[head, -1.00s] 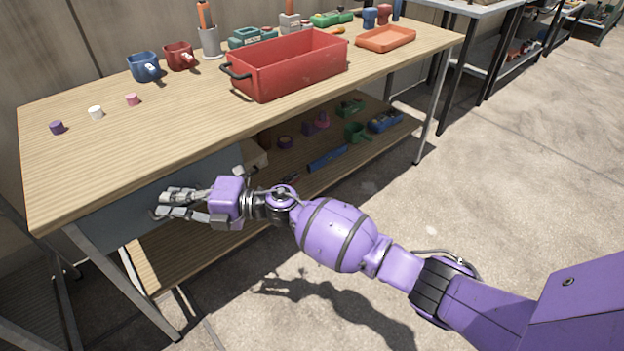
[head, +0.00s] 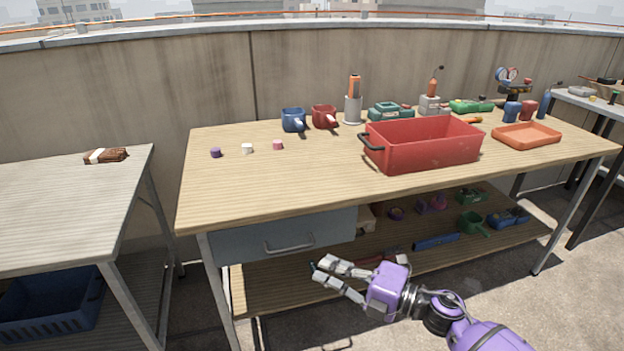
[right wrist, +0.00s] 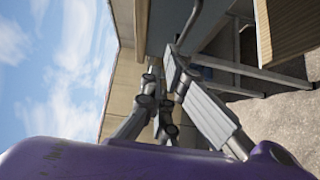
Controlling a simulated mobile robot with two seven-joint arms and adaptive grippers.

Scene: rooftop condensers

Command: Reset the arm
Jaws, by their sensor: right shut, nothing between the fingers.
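My purple right arm comes in from the lower right of the head view. Its right gripper (head: 318,272) is shut and empty, with grey fingers pointing left. It is in front of the wooden workbench, below tabletop height and just below the grey drawer (head: 330,229) in the picture. The drawer looks shut, and its handle (head: 289,246) is clear of the fingers in this view. The right wrist view shows the grey gripper fingers (right wrist: 165,98) close up, with a grey bar above them. My left gripper is not in view.
The workbench top (head: 270,185) holds a red bin (head: 425,153), an orange tray (head: 527,140), mugs and three small caps. Its lower shelf (head: 270,287) holds tools. A second table (head: 60,200) stands left, with a blue crate (head: 50,308) beneath. The right floor is open.

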